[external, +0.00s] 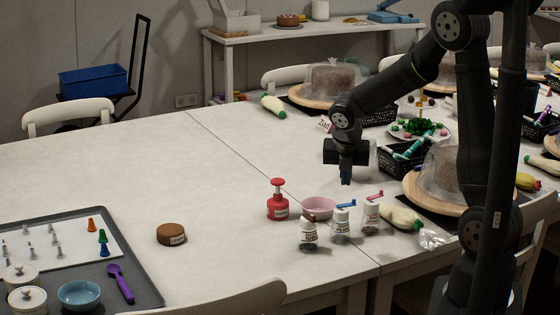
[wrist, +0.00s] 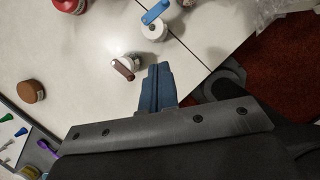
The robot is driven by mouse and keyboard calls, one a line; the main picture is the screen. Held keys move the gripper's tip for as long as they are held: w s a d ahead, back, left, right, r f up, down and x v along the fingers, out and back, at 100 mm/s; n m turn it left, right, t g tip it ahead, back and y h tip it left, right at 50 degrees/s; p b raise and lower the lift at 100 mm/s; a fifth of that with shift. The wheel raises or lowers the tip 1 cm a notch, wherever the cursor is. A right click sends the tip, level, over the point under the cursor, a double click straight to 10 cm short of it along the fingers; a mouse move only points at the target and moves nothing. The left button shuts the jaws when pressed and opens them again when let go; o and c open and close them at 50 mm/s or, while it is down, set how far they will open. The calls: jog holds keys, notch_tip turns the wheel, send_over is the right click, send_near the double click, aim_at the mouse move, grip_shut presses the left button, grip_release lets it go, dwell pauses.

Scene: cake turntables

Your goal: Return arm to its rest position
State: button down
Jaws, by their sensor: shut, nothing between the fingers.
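My gripper (external: 346,181) is shut and empty.
Small white bottles (external: 308,236), a pink bowl (external: 319,208) and a red pump bottle (external: 278,204) stand nearby. A covered cake on a turntable (external: 432,194) is close to my arm at the right. A grey tray (external: 150,285) lies at left; the table's middle left is mostly free.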

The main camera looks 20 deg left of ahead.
dwell(0.4)
jog(key=x, duration=0.8)
jog(key=shift+w+f, duration=0.1)
jog(key=shift+f, duration=0.2)
jog(key=m, duration=0.1)
jog(key=m+h, duration=0.1)
jog(key=a+m, duration=0.1)
jog(key=m, duration=0.1)
jog(key=shift+w+f+g, duration=0.2)
jog(key=shift+w+g, duration=0.1)
jog(key=shift+w, duration=0.05)
jog(key=m, duration=0.2)
jog(key=a+m+h, duration=0.1)
jog(key=m, duration=0.1)
jog(key=shift+w+f+g, duration=0.1)
jog(key=shift+f+g, duration=0.1)
jog(key=shift+g, duration=0.1)
jog(key=m+h, duration=0.1)
jog(key=m, duration=0.1)
jog(key=a+m+g, duration=0.1)
jog(key=m, duration=0.1)
jog(key=shift+f+h, duration=0.2)
jog(key=shift+h, duration=0.2)
jog(key=a+r+m, duration=0.1)
jog(key=s+a+r+m, duration=0.1)
jog(key=a+m, duration=0.1)
jog(key=s+a+r+m+h, duration=0.1)
jog(key=shift+a+g, duration=0.2)
jog(key=shift+g, duration=0.2)
